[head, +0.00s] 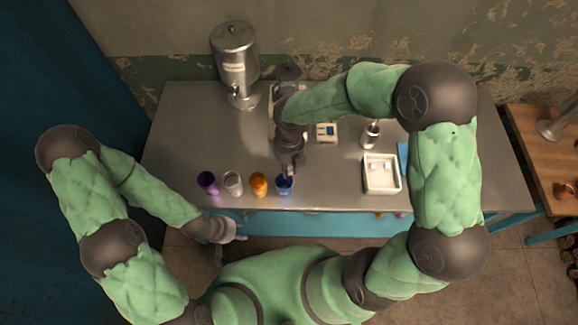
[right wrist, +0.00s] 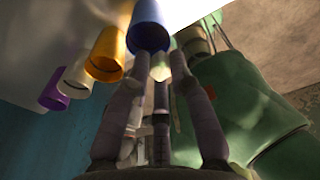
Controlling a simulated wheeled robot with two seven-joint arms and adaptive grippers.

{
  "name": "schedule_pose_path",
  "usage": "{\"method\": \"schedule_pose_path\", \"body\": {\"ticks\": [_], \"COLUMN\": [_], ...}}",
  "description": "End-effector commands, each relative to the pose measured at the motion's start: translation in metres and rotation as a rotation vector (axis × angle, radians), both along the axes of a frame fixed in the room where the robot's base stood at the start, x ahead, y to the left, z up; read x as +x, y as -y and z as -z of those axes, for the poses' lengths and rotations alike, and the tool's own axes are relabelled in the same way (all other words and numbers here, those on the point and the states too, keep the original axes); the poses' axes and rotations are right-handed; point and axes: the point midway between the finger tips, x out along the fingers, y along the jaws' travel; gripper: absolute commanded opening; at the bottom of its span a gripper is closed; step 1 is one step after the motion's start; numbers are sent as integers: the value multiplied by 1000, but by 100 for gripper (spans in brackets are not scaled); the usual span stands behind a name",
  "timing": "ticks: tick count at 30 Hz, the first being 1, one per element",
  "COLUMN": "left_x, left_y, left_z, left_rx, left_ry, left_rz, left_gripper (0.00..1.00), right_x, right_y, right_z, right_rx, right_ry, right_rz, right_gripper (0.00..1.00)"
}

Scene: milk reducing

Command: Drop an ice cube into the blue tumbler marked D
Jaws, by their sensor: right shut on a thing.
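The blue tumbler (head: 284,188) stands at the front edge of the metal table, rightmost in a row of cups. My right gripper (head: 288,170) points down just above and behind its mouth. In the right wrist view the fingers of my right gripper (right wrist: 160,62) are shut on a small pale ice cube (right wrist: 160,72), close to the blue tumbler (right wrist: 148,28). I cannot tell whether the cube is over the opening. The letter on the tumbler cannot be read. My left gripper (head: 234,238) is low in front of the table, apart from the cups; its finger opening is unclear.
Left of the blue tumbler stand orange (head: 258,185), clear (head: 233,183) and purple (head: 208,183) cups. A white tray (head: 367,182) with pale cubes lies to the right. A metal cup (head: 370,134) and a small white device (head: 327,133) are behind. A metal dispenser (head: 235,62) stands back left.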

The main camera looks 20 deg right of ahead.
Motion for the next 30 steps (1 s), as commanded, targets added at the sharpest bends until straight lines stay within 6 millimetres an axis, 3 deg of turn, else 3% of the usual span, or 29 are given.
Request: {"method": "schedule_pose_path", "body": {"ticks": [1, 3, 17, 30], "left_x": [0, 0, 0, 0], "left_y": [0, 0, 0, 0], "left_z": [0, 0, 0, 0], "left_rx": [0, 0, 0, 0], "left_ry": [0, 0, 0, 0], "left_rz": [0, 0, 0, 0], "left_gripper": [40, 40, 40, 40], "right_x": [0, 0, 2, 11], "right_y": [0, 0, 0, 3], "right_z": [0, 0, -9, -88], "right_rx": [0, 0, 0, 1], "right_ry": [0, 0, 2, 3], "right_rz": [0, 0, -1, 0], "right_gripper": [31, 50, 50, 50]}}
